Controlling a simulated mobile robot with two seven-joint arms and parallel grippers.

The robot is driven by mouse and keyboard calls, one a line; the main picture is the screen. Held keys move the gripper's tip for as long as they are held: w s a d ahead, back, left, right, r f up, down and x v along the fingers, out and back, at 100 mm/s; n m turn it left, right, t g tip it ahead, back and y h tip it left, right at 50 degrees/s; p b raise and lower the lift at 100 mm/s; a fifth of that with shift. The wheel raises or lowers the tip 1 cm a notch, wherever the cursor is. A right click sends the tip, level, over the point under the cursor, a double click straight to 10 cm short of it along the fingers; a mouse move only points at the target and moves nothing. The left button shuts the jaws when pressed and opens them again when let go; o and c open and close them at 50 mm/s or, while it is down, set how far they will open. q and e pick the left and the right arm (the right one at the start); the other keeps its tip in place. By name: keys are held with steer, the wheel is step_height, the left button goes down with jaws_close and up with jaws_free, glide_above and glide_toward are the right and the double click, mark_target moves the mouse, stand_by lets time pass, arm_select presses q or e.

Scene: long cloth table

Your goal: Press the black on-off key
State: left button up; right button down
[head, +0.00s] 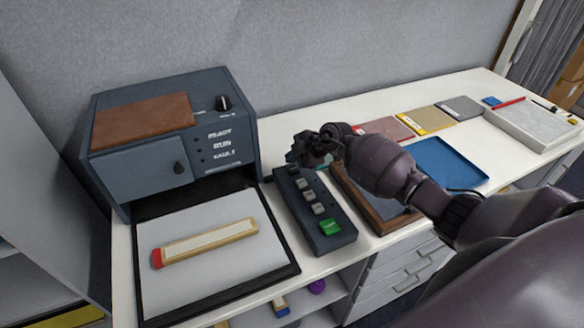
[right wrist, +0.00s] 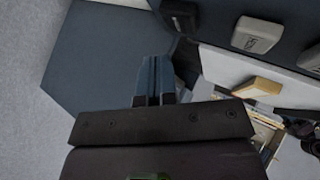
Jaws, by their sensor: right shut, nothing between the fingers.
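A dark control box (head: 322,235) lies on the table with a row of keys: a green key (head: 330,227) at the near end, several grey keys (head: 309,196), and a black key (head: 293,170) at the far end. My right gripper (head: 312,150) is above and just beyond that far end. In the right wrist view its fingers (right wrist: 155,65) are shut and empty. The black key (right wrist: 180,15) shows just beyond the fingertips, slightly right, with a grey key (right wrist: 257,33) beside it. I cannot tell whether the fingers touch the black key. My left gripper is out of view.
A dark blue-grey machine (head: 230,125) stands left of the control box, with a black-edged pad (head: 200,285) holding a wooden-framed strip (head: 205,243) before it. A wooden-framed tray (head: 375,215) lies close on the right, partly behind my arm. A blue tray (head: 440,160) is farther right.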

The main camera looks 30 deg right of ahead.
mark_target(293, 170)
step_height(293, 170, up, 2)
steer(key=shift+r+p, duration=0.2)
steer(key=shift+p, duration=0.15)
step_height(293, 170, up, 3)
steer(key=shift+f, duration=0.15)
stand_by(0.5)
